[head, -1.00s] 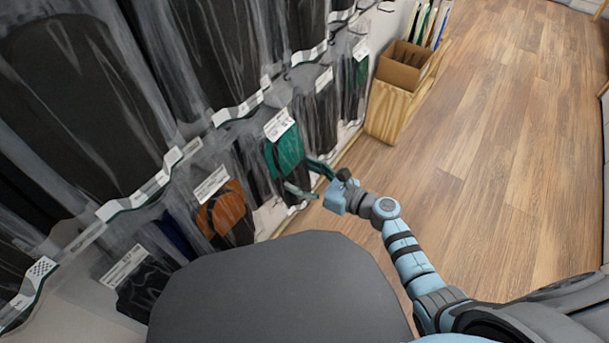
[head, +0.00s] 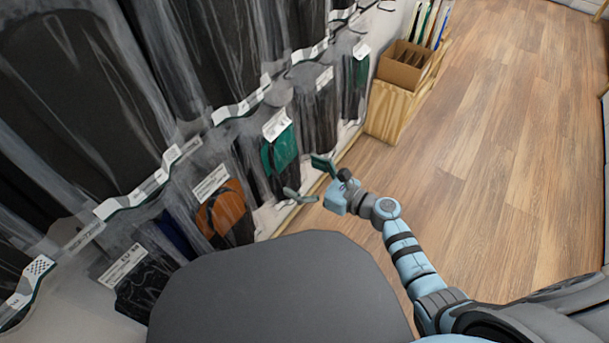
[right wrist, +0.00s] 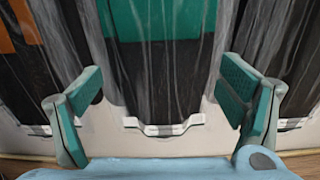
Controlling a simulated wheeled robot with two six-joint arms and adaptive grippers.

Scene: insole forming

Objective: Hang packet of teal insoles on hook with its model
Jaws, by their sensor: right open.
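A packet of teal insoles (head: 280,150) hangs on the wall rack in the lower row, with a white label card at its top. It also shows in the right wrist view (right wrist: 160,70), teal above and dark below inside clear film, with its lower edge low in the picture. My right gripper (head: 306,178) is open and empty, just in front of and below the teal packet. In the right wrist view its two fingers (right wrist: 160,105) stand wide apart, one on each side of the packet, without visible contact. My left gripper is not in view.
An orange insole packet (head: 226,212) hangs to the left of the teal one. Dark packets (head: 318,110) and another teal-topped packet (head: 356,75) hang to the right. A cardboard box (head: 403,65) sits on a wooden stand (head: 388,108). The wooden floor (head: 500,150) is clear.

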